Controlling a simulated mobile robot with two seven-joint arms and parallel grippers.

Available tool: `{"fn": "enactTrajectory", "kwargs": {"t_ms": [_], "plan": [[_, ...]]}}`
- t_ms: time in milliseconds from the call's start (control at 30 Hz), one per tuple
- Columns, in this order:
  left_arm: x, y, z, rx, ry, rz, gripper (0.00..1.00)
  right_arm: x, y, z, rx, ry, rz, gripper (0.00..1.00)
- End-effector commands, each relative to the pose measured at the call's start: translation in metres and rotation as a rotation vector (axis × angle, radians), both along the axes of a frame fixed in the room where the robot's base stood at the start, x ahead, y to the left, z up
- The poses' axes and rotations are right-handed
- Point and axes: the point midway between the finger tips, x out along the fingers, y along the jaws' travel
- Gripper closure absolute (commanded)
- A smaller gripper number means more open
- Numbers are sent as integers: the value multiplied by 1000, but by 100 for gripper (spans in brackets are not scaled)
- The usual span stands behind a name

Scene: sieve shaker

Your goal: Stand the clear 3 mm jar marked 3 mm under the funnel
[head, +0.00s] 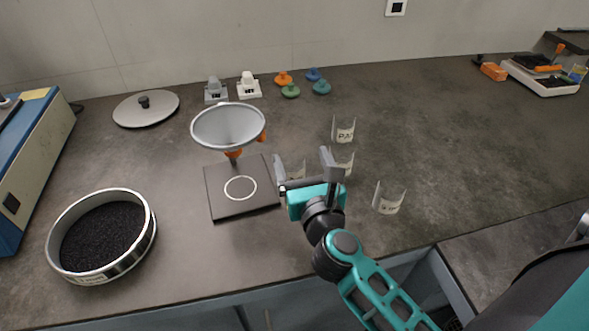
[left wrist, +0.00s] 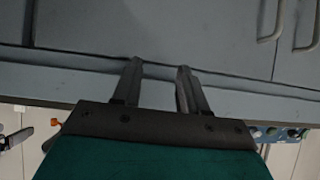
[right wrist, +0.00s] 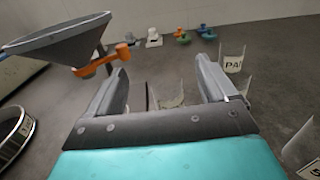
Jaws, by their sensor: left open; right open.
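Several clear jars with white labels stand on the bench: one marked PAN (head: 344,132), one (head: 388,199) at the right, one (head: 345,163) partly behind my right gripper, and one (head: 296,169) beside the plate. I cannot read a 3 mm mark on any. The grey funnel (head: 228,128) is held above a dark plate (head: 222,207) with a white ring; nothing stands on the ring. My right gripper (head: 302,160) is open near the jar beside the plate; in the right wrist view a jar (right wrist: 168,95) shows between its fingers. My left gripper (left wrist: 159,66) is open and empty, facing cabinet fronts.
A sieve (head: 148,238) of black grains is at front left, beside a blue and beige machine (head: 40,160). A round lid (head: 146,118), small blocks and coloured knobs (head: 290,91) lie behind. A balance (head: 545,80) stands far right. The right bench middle is clear.

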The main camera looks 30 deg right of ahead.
Motion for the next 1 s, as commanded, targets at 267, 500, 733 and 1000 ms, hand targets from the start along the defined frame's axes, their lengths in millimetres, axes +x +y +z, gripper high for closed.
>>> {"fn": "enactTrajectory", "kwargs": {"t_ms": [267,500,733,1000], "plan": [[0,0,-33,-1,2,0,57,0,0,-49,20,6,-4,15],[2,-13,-41,-23,16,-16,57,4,-1,-84,18,1,-3,15],[7,-14,-27,-26,-9,-17,57,24,-7,-81,18,3,-3,15],[5,-10,-33,-18,3,-14,57,55,-14,-80,17,1,-3,15]]}}
